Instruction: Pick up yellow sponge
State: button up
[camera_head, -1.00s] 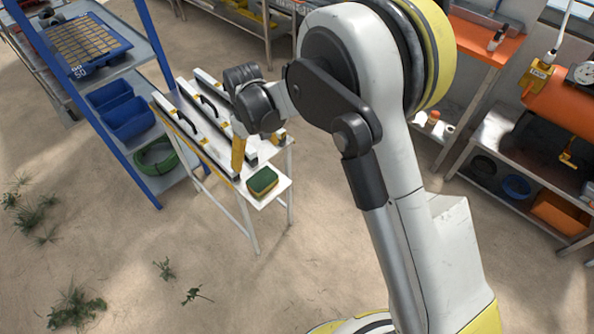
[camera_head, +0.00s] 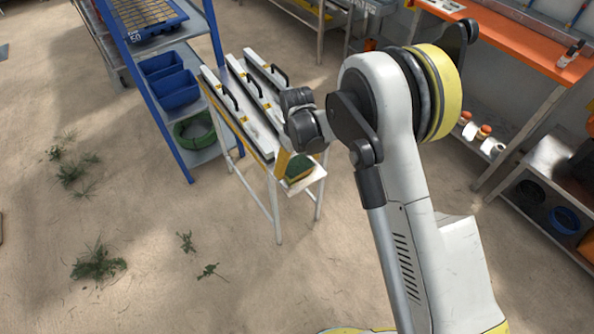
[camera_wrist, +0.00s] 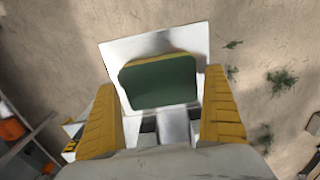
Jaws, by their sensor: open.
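The sponge (camera_wrist: 160,82) has a green top face and a yellow layer along its edge. It lies at the end of the white table (camera_wrist: 200,36) and sits between and just beyond my gripper's fingers in the wrist view. My gripper (camera_wrist: 165,108) is open, with one yellow finger on each side and nothing held. In the head view the sponge (camera_head: 299,168) is partly hidden behind my gripper (camera_head: 283,163), which is close to it. I cannot tell whether the fingertips touch the sponge.
Long white bars with black handles (camera_head: 246,88) lie on the table behind the sponge. A blue-framed shelf (camera_head: 160,38) with blue bins (camera_head: 178,90) and a green hose stands left. An orange-topped bench (camera_head: 500,35) stands right. Sandy floor with weeds lies in front.

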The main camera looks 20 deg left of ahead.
aim_at(297, 165)
jog(key=c, duration=0.6)
jog(key=shift+r+p, duration=0.3)
jog(key=shift+r, duration=0.05)
notch_tip(297, 165, up, 4)
jog(key=shift+p, duration=1)
jog(key=d+r+p, duration=0.1)
jog(key=d+r, duration=0.1)
jog(key=d, duration=0.2)
jog(key=w+d+r+p, duration=0.1)
jog(key=d+r, duration=0.1)
jog(key=d, duration=0.1)
jog(key=d+r+p, duration=0.1)
jog(key=d+r, duration=0.1)
jog(key=d, duration=0.2)
jog(key=shift+w+d+r, duration=0.1)
jog(key=shift+w+d, duration=0.2)
jog(key=shift+w, duration=0.05)
